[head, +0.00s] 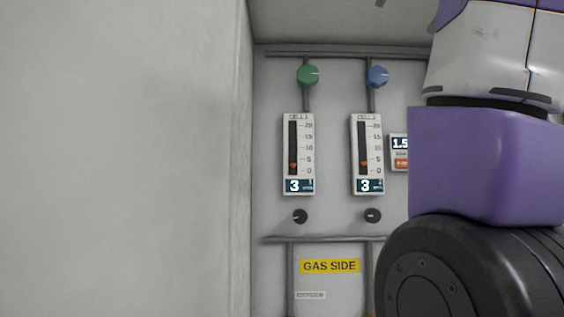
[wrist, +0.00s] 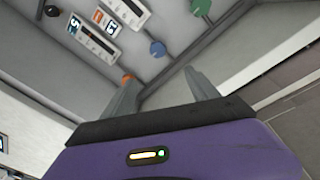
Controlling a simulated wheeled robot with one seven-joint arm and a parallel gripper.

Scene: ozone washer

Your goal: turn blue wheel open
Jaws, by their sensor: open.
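The blue wheel (head: 377,76) is a small round knob on a vertical pipe above the right-hand flow gauge in the head view. A pale mark on its face points right. It also shows in the wrist view (wrist: 157,49), beyond and between the tips of my gripper (wrist: 158,75). My gripper is open, with its two fingers spread and nothing seen between them. The fingers appear apart from the blue wheel. In the head view my arm fills the right side, and my gripper is not seen there.
A green wheel (head: 307,76) sits left of the blue one. Below are two gauges (head: 298,155) and black knobs (head: 300,216). Something orange (wrist: 128,77) shows at my left fingertip in the wrist view. A pale wall (head: 125,160) stands left. A display (head: 400,153) is partly hidden by my arm.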

